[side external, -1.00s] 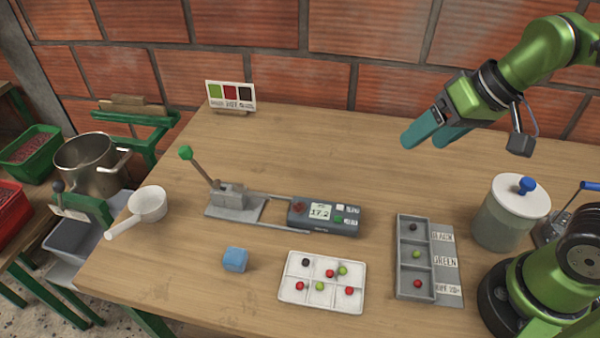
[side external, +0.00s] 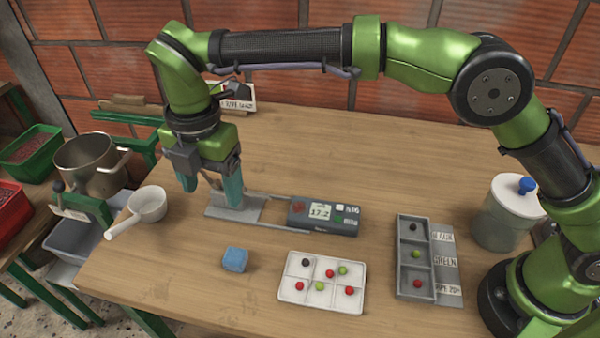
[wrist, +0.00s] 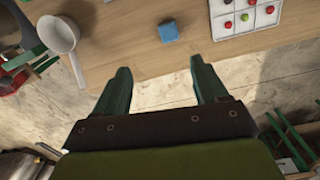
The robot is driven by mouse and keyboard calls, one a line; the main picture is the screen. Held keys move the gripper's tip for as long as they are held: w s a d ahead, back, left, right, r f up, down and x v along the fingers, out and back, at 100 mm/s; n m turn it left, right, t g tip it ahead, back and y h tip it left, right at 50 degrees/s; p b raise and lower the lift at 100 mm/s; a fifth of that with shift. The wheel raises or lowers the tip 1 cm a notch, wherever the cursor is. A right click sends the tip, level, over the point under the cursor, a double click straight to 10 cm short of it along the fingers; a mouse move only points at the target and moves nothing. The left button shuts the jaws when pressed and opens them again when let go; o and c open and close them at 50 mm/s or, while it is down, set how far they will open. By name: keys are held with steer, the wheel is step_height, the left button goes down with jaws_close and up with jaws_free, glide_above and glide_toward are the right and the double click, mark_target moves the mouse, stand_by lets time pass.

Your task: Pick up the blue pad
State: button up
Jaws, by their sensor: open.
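The blue pad (side external: 235,259) is a small blue block lying on the wooden table, left of the white tray. It also shows in the wrist view (wrist: 169,32), ahead of the fingers and near the table edge. My gripper (side external: 211,193) is open and empty, with teal fingers pointing down. In the wrist view the open fingers of my gripper (wrist: 160,82) are apart from the pad.
A white scoop (side external: 148,204) lies to the left. A metal lever device (side external: 235,208) and a digital meter (side external: 325,216) stand behind the pad. The white tray (side external: 291,293) with several coloured beads is right of it, then a grey sorting tray (side external: 401,255) and a jar (side external: 505,215).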

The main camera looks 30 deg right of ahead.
steer(key=n, duration=0.1)
glide_above(234, 255)
steer(key=w, duration=0.1)
steer(key=shift+n, duration=0.3)
step_height(234, 255, down, 11)
steer(key=shift+f, duration=0.15)
steer(key=shift+s+f, duration=0.15)
steer(key=shift+f, duration=0.75)
steer(key=shift+s+f, duration=0.2)
steer(key=shift+f, duration=0.75)
steer(key=shift+s+f, duration=0.15)
steer(key=shift+f, duration=0.75)
steer(key=c, duration=1.1)
steer(key=shift+r, duration=0.1)
